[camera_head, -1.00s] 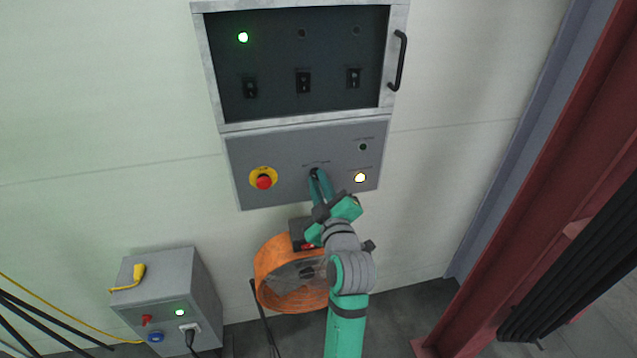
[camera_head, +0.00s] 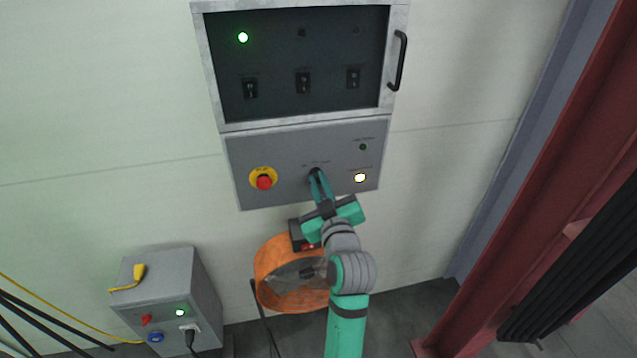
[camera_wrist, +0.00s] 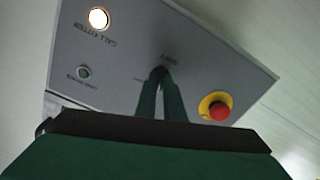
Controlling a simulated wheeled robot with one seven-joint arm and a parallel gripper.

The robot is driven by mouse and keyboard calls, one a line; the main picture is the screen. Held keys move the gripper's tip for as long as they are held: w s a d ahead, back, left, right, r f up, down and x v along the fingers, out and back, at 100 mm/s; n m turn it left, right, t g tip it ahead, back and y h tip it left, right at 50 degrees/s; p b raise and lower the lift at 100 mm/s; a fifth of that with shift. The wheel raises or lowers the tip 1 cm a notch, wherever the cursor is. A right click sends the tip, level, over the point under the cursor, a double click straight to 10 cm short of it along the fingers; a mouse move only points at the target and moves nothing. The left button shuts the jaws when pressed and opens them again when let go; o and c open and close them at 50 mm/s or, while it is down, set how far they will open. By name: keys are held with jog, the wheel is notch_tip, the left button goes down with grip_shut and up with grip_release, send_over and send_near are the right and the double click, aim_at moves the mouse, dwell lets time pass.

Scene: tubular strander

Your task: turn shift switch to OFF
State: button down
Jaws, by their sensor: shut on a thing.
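The shift switch (camera_wrist: 159,72) is a small dark knob in the lower grey panel (camera_head: 290,152). My gripper (camera_head: 315,174) has its green fingertips on the knob and is shut on it. In the wrist view my fingers (camera_wrist: 160,80) reach up to the panel under the word SHIFT and cover most of the knob. The knob's pointer and the position it shows are hidden.
A red emergency stop (camera_head: 264,182) on a yellow ring lies left of the switch. A lit call button (camera_head: 360,178) and a dark green lamp (camera_head: 363,147) lie right. Above is a dark cabinet (camera_head: 273,60) with a handle (camera_head: 398,62). An orange fan (camera_head: 268,268) stands below.

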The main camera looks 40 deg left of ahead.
jog(key=shift+f+m, duration=0.1)
jog(key=shift+m, duration=1.8)
jog(key=c, duration=1.9)
grip_release()
jog(key=shift+o, duration=0.2)
jog(key=v, duration=1.1)
jog(key=shift+w, duration=0.1)
